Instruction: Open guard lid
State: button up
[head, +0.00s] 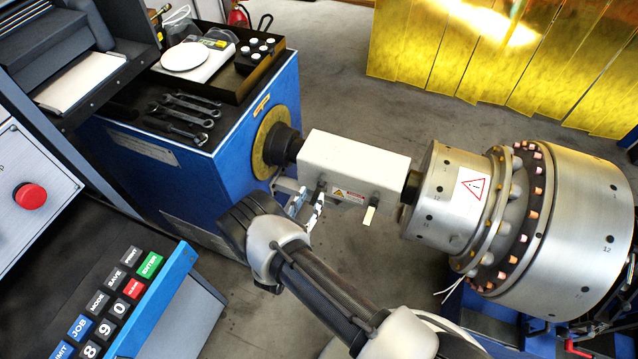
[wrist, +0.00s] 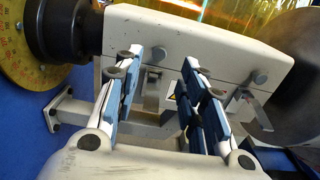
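The guard lid (head: 355,160) is a white box-shaped cover over the shaft between the blue drive housing and the steel rotor. It looks closed. It also shows in the wrist view (wrist: 215,50), with round bolts and two metal tabs on its front face. One tab (wrist: 152,88) appears between my fingers; the other tab (wrist: 258,108) is to the right. In the head view a cream tab (head: 369,216) hangs below the lid's front. My gripper (wrist: 161,58) is open, its blue-padded fingers pointing at the lid's front face. I cannot tell whether they touch it.
The rotor (head: 575,210) stands to the right and the blue drive housing (head: 225,175) to the left. Wrenches (head: 182,110) and a tray (head: 250,85) lie on the housing. A control panel (head: 115,300) is at the lower left. Yellow curtains (head: 500,50) hang behind, with open floor before them.

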aim_at(320, 180)
jog(key=b+x, duration=0.1)
jog(key=x, duration=0.6)
jog(key=shift+w, duration=0.25)
jog(key=shift+c, duration=0.2)
grip_shut()
